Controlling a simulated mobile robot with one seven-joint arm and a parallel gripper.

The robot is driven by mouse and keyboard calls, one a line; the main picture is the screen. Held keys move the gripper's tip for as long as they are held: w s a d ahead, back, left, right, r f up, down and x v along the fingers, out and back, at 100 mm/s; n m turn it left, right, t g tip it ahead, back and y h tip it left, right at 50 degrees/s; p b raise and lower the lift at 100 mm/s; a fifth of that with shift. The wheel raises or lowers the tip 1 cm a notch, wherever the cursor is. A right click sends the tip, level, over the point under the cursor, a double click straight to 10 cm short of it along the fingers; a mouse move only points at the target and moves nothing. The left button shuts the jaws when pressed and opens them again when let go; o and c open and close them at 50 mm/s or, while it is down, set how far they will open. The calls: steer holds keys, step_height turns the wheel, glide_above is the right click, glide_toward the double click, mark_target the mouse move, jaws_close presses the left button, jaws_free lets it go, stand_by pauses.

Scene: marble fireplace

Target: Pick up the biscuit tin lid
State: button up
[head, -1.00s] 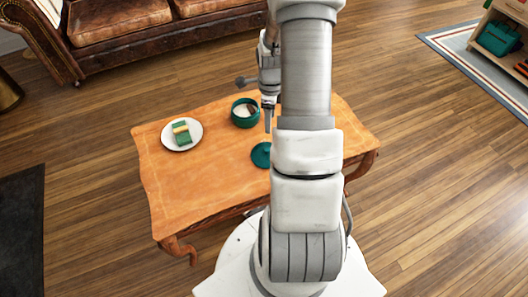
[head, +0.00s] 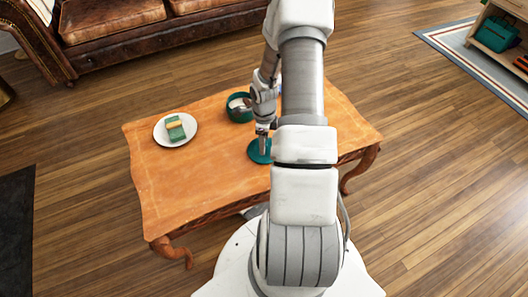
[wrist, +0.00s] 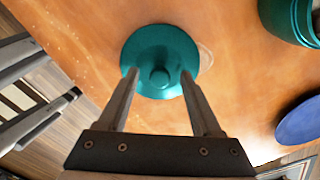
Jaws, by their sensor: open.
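The biscuit tin lid (head: 254,154) is a round teal disc lying on the wooden table, partly hidden behind my gripper in the head view. In the wrist view the lid (wrist: 160,42) lies flat with its round knob (wrist: 160,78) upward. My gripper (wrist: 159,75) is open and empty, its two fingertips over the lid to the left and right of the knob. I cannot tell whether the fingertips touch the lid. The gripper (head: 264,148) also shows above the lid in the head view. The open teal tin (head: 239,118) stands behind the lid with pale contents.
A white plate (head: 159,137) with green and yellow items (head: 175,129) sits at the table's left. A blue round thing (wrist: 300,122) lies near the tin in the wrist view. The front left of the tabletop (head: 190,185) is clear. A brown leather sofa (head: 110,20) stands behind.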

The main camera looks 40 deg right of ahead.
steer(key=shift+f, duration=0.7)
jaws_close()
steer(key=shift+r, duration=0.1)
